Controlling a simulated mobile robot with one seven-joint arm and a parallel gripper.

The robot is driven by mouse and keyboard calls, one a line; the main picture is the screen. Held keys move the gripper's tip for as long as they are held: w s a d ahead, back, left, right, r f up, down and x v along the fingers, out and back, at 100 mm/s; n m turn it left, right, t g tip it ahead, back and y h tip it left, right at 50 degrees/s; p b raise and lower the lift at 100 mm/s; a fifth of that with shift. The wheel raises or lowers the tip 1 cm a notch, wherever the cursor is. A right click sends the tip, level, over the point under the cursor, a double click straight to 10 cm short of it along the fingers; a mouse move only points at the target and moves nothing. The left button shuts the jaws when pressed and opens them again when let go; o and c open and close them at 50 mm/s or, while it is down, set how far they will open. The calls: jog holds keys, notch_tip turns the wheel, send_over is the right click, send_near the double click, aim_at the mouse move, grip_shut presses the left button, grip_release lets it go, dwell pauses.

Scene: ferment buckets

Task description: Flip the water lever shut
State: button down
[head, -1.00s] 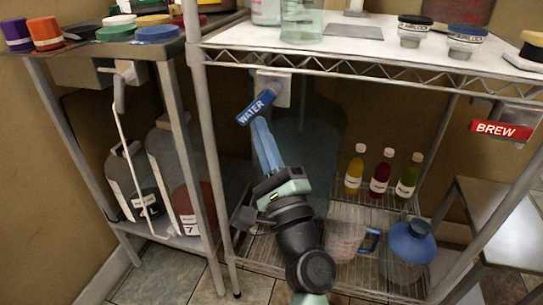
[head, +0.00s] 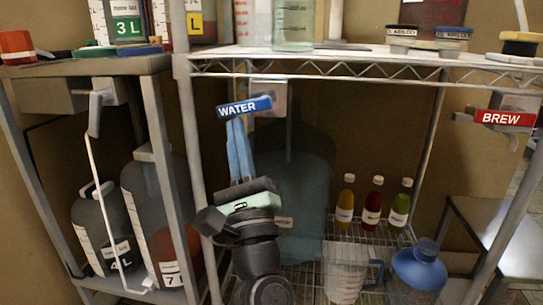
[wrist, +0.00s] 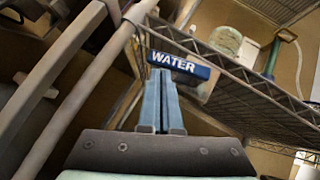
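The blue water lever (head: 244,107), marked WATER in white, is on a grey valve mount under the top shelf's front edge. It lies nearly level, its left end slightly lower in the head view. My gripper (head: 235,123) is just below the lever, its blue fingers pointing up. In the wrist view the fingers of my gripper (wrist: 161,72) lie side by side with only a thin line between them, and nothing shows between them. Their tips meet the underside of the lever (wrist: 178,65) in the picture; whether they touch it I cannot tell.
A red brew lever (head: 504,118) is at the right. The wire shelf edge (head: 330,72) runs just above the water lever. A left rack (head: 85,67) holds large jugs below. Bottles (head: 372,203), a measuring jug (head: 345,270) and a blue-capped jug (head: 420,268) stand on the lower shelf.

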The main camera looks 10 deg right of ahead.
jog(key=s+f+b, duration=0.7)
jog(key=f, duration=0.3)
jog(key=shift+s+a+f, duration=0.15)
jog(key=shift+s+f, duration=0.1)
jog(key=shift+f, duration=0.1)
